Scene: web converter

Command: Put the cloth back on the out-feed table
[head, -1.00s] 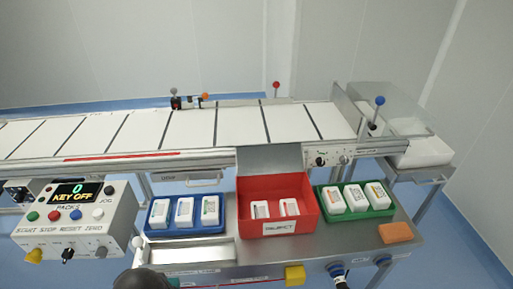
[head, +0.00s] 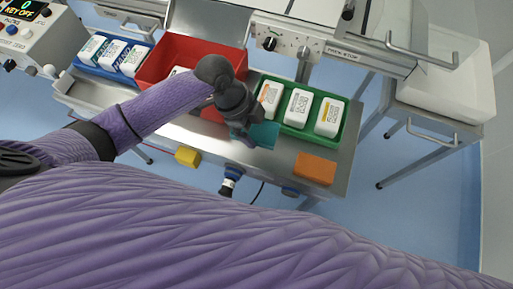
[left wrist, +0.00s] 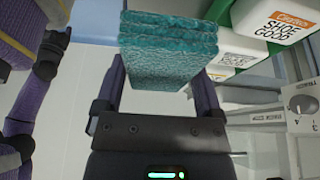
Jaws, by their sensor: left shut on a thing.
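The cloth (head: 264,134) is a teal, folded, textured pad. It also shows in the left wrist view (left wrist: 165,50), upright between the fingers. My left gripper (head: 248,136) is shut on it, over the steel out-feed table (head: 217,133) between the red bin and the green tray. I cannot tell whether the cloth touches the table top.
A red bin (head: 185,50) and a blue tray (head: 142,45) are to the left. A green tray (head: 301,133) holds white packs. An orange block (head: 315,168) lies near the front right. A yellow block (head: 188,156) is on the front edge. Bare steel shows before the green tray.

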